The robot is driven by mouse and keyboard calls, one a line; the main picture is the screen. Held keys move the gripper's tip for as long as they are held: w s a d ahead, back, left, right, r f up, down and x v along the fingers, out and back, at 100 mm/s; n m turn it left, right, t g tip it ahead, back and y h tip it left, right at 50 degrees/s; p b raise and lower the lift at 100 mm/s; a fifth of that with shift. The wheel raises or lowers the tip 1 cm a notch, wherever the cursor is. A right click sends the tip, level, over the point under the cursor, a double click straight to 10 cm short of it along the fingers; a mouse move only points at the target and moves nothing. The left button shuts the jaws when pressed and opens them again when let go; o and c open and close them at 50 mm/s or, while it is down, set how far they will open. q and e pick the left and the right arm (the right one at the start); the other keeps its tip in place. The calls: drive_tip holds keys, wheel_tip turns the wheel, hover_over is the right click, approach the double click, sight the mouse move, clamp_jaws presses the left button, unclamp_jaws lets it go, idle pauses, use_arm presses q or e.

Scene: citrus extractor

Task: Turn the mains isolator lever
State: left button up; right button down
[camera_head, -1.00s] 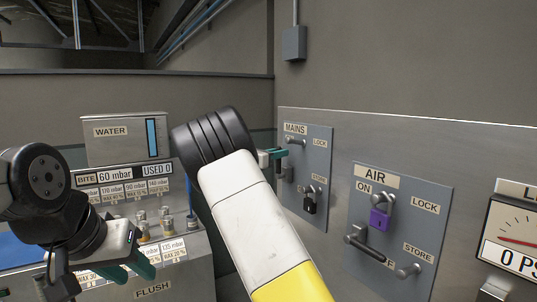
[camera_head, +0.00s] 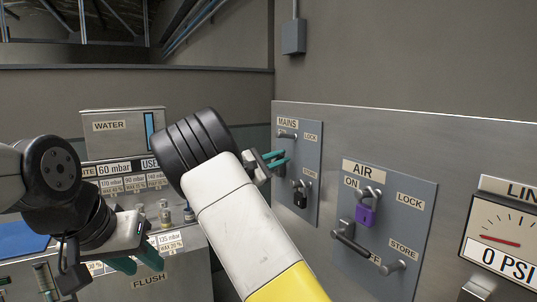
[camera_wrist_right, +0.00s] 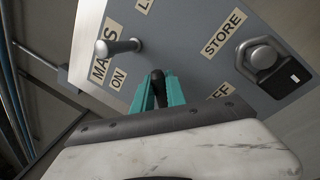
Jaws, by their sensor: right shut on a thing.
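The mains panel (camera_head: 311,150) is a grey plate on the wall, labelled MAINS, LOCK and STORE. My right gripper (camera_head: 277,160) is at its left part. In the right wrist view, my right gripper's teal fingers (camera_wrist_right: 158,94) are shut on the dark isolator lever (camera_wrist_right: 157,79), whose tip shows between them. The rest of the lever is mostly hidden. A metal post (camera_wrist_right: 118,46) stands beside the MAINS and ON labels. A black padlock (camera_head: 300,196) hangs by STORE. My left gripper (camera_head: 137,265) is open and empty at the lower left.
The air panel (camera_head: 410,225), with a purple padlock (camera_head: 366,215) and a dark lever (camera_head: 349,240), is to the right. A pressure gauge (camera_head: 502,240) is at the far right. The water unit (camera_head: 115,135) and its label-covered bench stand behind my left gripper.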

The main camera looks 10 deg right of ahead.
drive_tip(key=f+m, duration=0.1)
drive_tip(key=s+f+m, duration=0.1)
drive_tip(key=m, duration=0.1)
drive_tip(key=f+m+g, duration=0.1)
drive_tip(key=m, duration=0.1)
drive_tip(key=shift+s+d+h, duration=0.3)
drive_tip(key=shift+s+h, duration=0.1)
drive_tip(key=shift+s+f+m+g+h, duration=0.1)
drive_tip(key=shift+f+m+g+h, duration=0.1)
drive_tip(key=shift+f+m, duration=0.55)
drive_tip(key=shift+s+f+m+g+h, duration=0.1)
drive_tip(key=shift+f+m+g, duration=0.15)
drive_tip(key=shift+m, duration=0.95)
drive_tip(key=shift+s+f+m+g+h, duration=0.15)
drive_tip(key=shift+f+m, duration=0.4)
drive_tip(key=shift+m, duration=0.4)
drive_tip(key=c, duration=1.3)
unclamp_jaws()
drive_tip(key=shift+w, duration=0.1)
drive_tip(key=shift+c, duration=0.2)
